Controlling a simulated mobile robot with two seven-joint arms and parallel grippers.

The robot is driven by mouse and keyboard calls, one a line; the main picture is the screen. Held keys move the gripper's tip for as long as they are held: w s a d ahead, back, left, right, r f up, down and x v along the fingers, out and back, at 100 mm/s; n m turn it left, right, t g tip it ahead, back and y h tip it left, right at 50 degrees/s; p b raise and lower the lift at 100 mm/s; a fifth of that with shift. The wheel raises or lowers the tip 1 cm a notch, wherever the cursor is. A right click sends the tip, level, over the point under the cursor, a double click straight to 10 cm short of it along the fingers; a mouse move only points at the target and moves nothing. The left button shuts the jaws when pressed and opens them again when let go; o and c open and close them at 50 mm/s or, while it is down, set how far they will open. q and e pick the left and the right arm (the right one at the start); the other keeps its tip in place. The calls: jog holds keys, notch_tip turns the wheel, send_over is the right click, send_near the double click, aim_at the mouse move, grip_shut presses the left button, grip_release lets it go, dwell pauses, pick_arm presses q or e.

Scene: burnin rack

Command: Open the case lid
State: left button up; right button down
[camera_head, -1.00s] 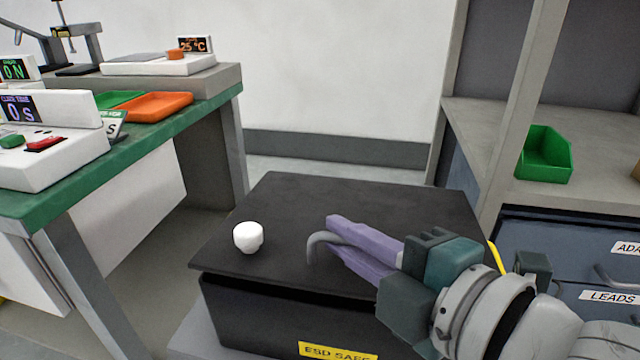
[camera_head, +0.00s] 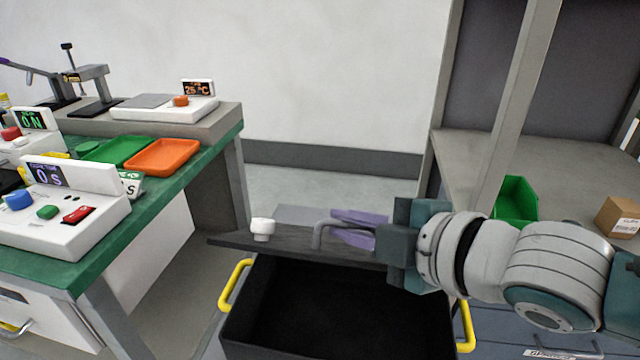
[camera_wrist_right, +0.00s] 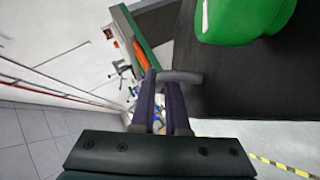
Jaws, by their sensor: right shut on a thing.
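The black case (camera_head: 250,335) stands in the lower middle of the head view with a dark interior showing. Its lid (camera_head: 290,240) is raised at the back edge, seen nearly edge-on. A white knob (camera_head: 262,228) sits on the lid's left part. A grey curved handle (camera_head: 319,236) stands on the lid. My right gripper (camera_head: 335,230), with purple fingers, is shut on this handle. The right wrist view shows the handle (camera_wrist_right: 181,77) at the fingertips (camera_wrist_right: 160,90), beside a broad dark surface. My left gripper is not in view.
Yellow handles (camera_head: 233,284) flank the case. A green-topped bench (camera_head: 165,190) with devices and an orange tray (camera_head: 163,157) stands left. A shelf with a green bin (camera_head: 514,200) and a cardboard box (camera_head: 619,217) stands right. A large green object (camera_wrist_right: 240,18) tops the wrist view.

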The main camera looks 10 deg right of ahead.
jog(key=shift+w+r, duration=0.1)
jog(key=c, duration=1.2)
grip_release()
jog(key=p+v, duration=0.2)
jog(key=v, duration=0.8)
jog(key=shift+p, duration=0.3)
jog(key=shift+r, duration=0.15)
